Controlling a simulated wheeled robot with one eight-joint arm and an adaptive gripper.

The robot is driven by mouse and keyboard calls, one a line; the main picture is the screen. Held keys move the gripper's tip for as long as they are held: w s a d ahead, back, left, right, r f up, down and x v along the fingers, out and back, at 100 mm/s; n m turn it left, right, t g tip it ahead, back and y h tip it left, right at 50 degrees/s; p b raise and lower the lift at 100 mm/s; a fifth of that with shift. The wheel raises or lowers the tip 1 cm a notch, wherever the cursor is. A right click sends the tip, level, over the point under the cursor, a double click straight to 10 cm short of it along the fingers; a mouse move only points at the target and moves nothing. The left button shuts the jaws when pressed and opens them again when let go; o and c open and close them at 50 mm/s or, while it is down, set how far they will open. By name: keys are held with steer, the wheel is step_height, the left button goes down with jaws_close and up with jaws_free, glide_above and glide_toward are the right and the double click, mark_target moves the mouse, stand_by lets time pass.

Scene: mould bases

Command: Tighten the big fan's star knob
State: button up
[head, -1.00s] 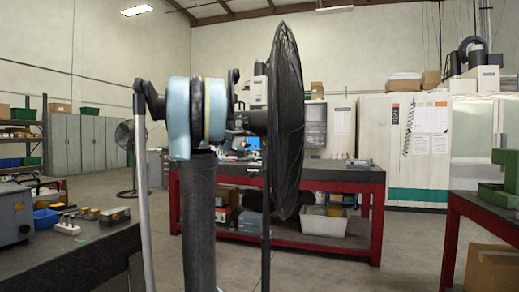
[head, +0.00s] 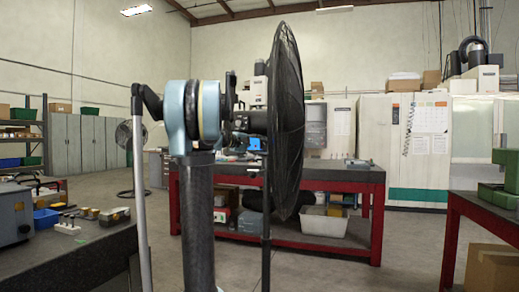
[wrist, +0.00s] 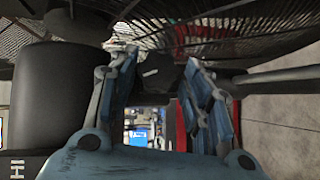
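The big fan stands on a thin dark pole, its black cage (head: 286,120) edge-on in the middle of the head view. Its dark motor housing (head: 250,122) is partly hidden behind my arm. In the wrist view the cage fills the top, the black housing (wrist: 55,90) is at the left and the pole (wrist: 275,76) runs right. A small dark knob-like part (wrist: 163,74) shows between the fingertips; its star shape is not clear. My gripper (wrist: 158,80) is open, one finger on either side of this part. I cannot tell whether either finger touches it.
A red-framed workbench (head: 340,178) stands behind the fan. A dark table (head: 80,255) with small parts is at the left. Another red-framed table (head: 490,215) is at the right, with a cardboard box (head: 495,268) below. A smaller fan (head: 128,135) stands far left.

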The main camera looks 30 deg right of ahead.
steer(key=c, duration=0.4)
steer(key=m+y, duration=0.1)
steer(key=y, duration=0.1)
steer(key=m+t+y, duration=0.1)
steer(key=shift+s+r+m, duration=0.15)
steer(key=shift+r+m, duration=0.1)
steer(key=shift+m, duration=0.05)
steer(key=o, duration=1.1)
steer(key=shift+c, duration=0.2)
steer(key=shift+r, duration=0.1)
